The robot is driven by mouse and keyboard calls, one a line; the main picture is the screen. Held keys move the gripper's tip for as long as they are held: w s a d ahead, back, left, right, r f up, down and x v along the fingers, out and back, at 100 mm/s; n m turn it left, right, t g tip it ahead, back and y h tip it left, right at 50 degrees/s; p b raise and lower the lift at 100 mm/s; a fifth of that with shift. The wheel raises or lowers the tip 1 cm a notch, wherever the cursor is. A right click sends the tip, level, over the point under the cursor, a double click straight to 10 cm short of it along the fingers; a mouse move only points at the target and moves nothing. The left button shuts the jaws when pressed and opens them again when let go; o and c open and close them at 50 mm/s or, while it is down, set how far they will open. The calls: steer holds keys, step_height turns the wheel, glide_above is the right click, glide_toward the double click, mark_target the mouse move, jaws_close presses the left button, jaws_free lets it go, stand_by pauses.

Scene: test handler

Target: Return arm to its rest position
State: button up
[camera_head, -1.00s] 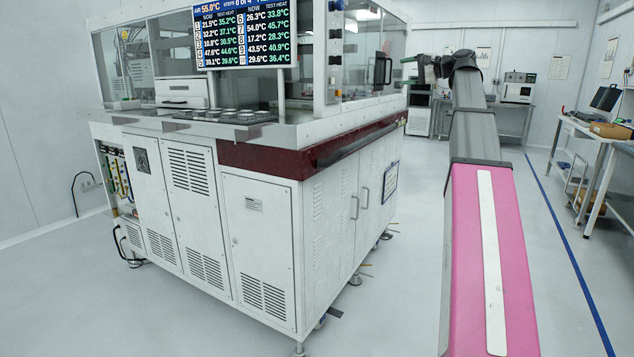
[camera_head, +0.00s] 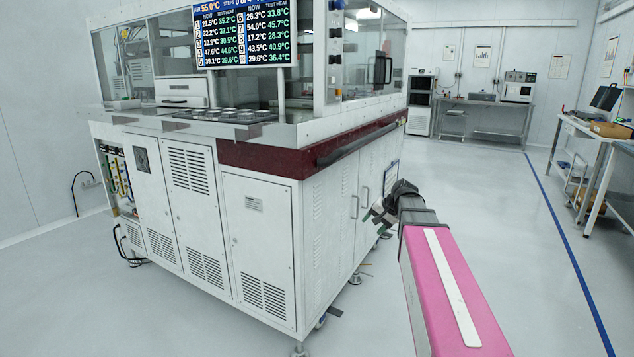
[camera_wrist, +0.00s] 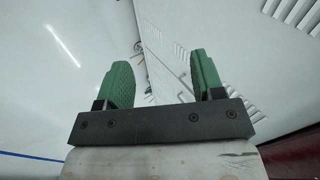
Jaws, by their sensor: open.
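My pink arm (camera_head: 452,290) reaches up from the bottom right of the head view, with its dark wrist beside the lower right side of the test handler (camera_head: 255,215). My gripper (camera_wrist: 160,80) shows in the wrist view with its two green fingers apart and nothing between them. In the head view the gripper (camera_head: 376,212) is small and partly hidden by the wrist, in front of the handler's side doors. I cannot tell the exact gap between the gripper and the doors.
The handler's dark red rail (camera_head: 290,160) and door handles (camera_head: 365,199) stick out near my arm. A bench (camera_head: 482,102) stands at the back and a table (camera_head: 598,130) at the right. The floor between is clear, with a blue line (camera_head: 565,240).

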steer(key=s+a+f+n+g+h, duration=0.1)
steer(key=s+f+n+g+h, duration=0.3)
steer(key=s+f, duration=1.6)
steer(key=shift+s+a+f+n+h, duration=0.25)
steer(key=shift+f+n+h, duration=0.15)
steer(key=shift+f+h, duration=0.4)
